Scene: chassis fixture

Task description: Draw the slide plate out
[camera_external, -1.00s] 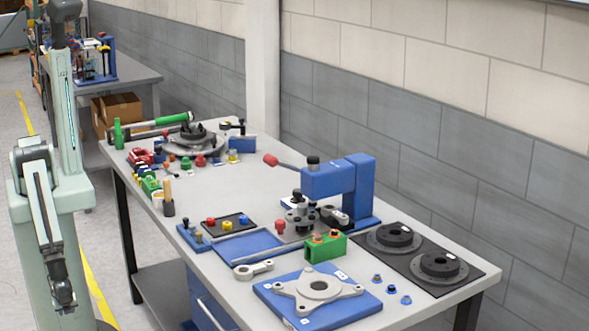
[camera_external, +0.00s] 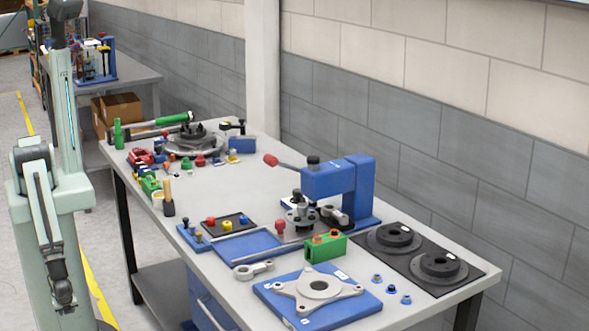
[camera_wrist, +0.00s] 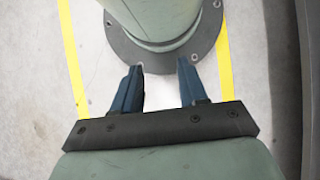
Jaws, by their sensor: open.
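A blue press fixture (camera_external: 362,190) with a red-tipped lever (camera_external: 270,160) stands on the bench. A grey plate with a red knob (camera_external: 280,227) lies at its foot, beside a flat blue bed (camera_external: 250,245) with pale rails. The plate appears to sit at the press end of this bed; I cannot tell for sure that it is the slide plate. My gripper (camera_external: 62,297) hangs low at the left, well off the bench. In the wrist view my gripper (camera_wrist: 160,75) is open and empty, over the floor near my base.
Black round parts (camera_external: 440,266) sit at the right. Small parts crowd the far end. The bench middle (camera_external: 225,185) is mostly clear.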

